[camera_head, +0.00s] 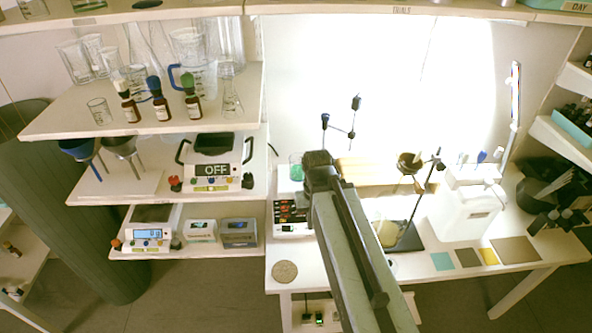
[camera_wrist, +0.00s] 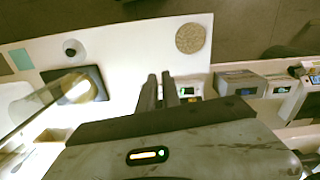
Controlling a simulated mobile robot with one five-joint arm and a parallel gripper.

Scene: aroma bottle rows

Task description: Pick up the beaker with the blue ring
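Several clear glass vessels stand on the upper left shelf in the head view. One tall clear jug (camera_head: 204,78) has a blue loop on its left side that looks like a handle. A small clear beaker (camera_head: 99,111) stands near the shelf's left front; I cannot make out a ring colour on it. A beaker with green contents (camera_head: 296,168) stands behind my arm at the bench's left. I cannot tell which one has a blue ring. My gripper (camera_wrist: 160,76) shows two dark fingers with a narrow empty gap, above the white bench. In the head view my arm hides the fingertips.
The bench (camera_head: 322,270) holds a cork disc (camera_head: 285,271), a stand and a white machine (camera_head: 470,205). Its left front is mostly clear.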

